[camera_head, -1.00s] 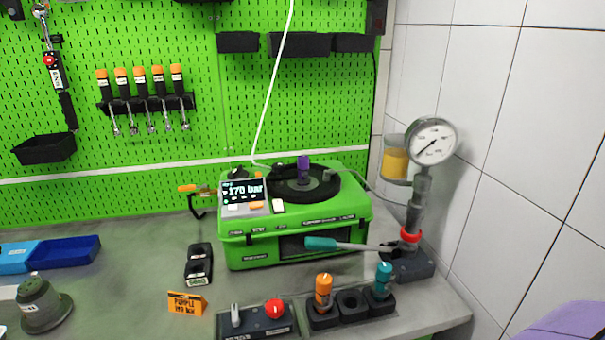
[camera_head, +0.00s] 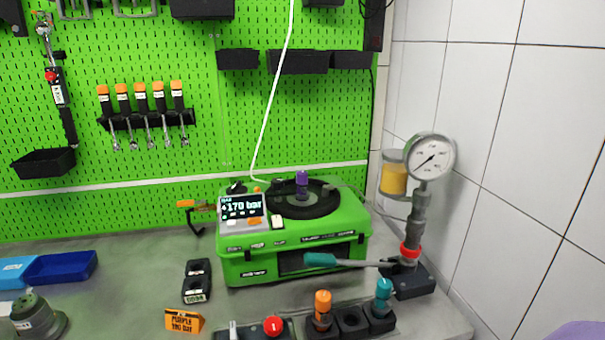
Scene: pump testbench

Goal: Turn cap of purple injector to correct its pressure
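The purple injector (camera_head: 302,184) stands upright in the round black well on top of the green pump tester (camera_head: 292,268). Its purple cap shows at the top. The tester's display (camera_head: 241,207) reads about 170 bar. An orange sign (camera_head: 184,321) on the bench has text that looks like "PURPLE 190 bar", though it is small. Neither of my grippers is in view. Nothing touches the injector.
A teal-handled lever (camera_head: 322,259) crosses the tester's front toward the pump with the pressure gauge (camera_head: 430,157). Orange (camera_head: 322,305) and teal (camera_head: 383,292) injectors stand in a black holder in front.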

